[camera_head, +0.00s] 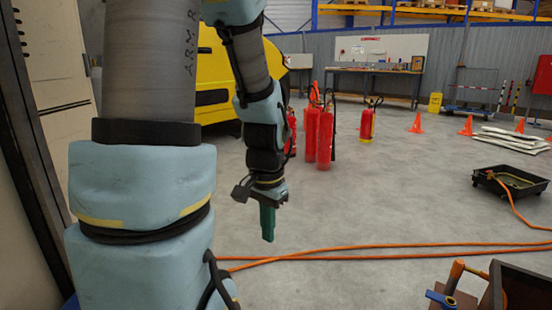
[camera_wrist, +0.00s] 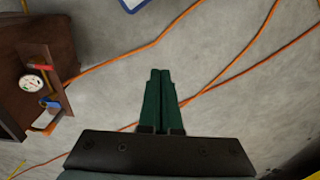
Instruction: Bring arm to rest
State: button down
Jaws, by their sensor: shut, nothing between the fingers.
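My gripper (camera_head: 267,224) hangs at the end of my arm, pointing down over the concrete floor in the head view. Its green fingers lie side by side, shut and empty. In the wrist view the shut fingers (camera_wrist: 161,75) point up the picture, above bare floor and near orange hoses. My arm is bent, with its forearm hanging down to the right of my column. The gripper is apart from every object in view.
Orange hoses (camera_head: 380,255) cross the floor. A brown box with a gauge (camera_wrist: 35,85) stands at left in the wrist view. Red extinguishers (camera_head: 325,140) stand behind my gripper. A black tray (camera_head: 510,194) lies at right, cones (camera_head: 417,124) farther back.

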jog(key=a+r+n+p, duration=0.2)
jog(key=r+n+p, duration=0.1)
jog(key=r+p, duration=1)
jog(key=s+a+r+n+t+p, duration=0.1)
jog(key=a+r+n+p, duration=0.2)
jog(key=r+p, duration=1.1)
notch_tip(320, 180, up, 2)
jog(key=shift+p, duration=0.3)
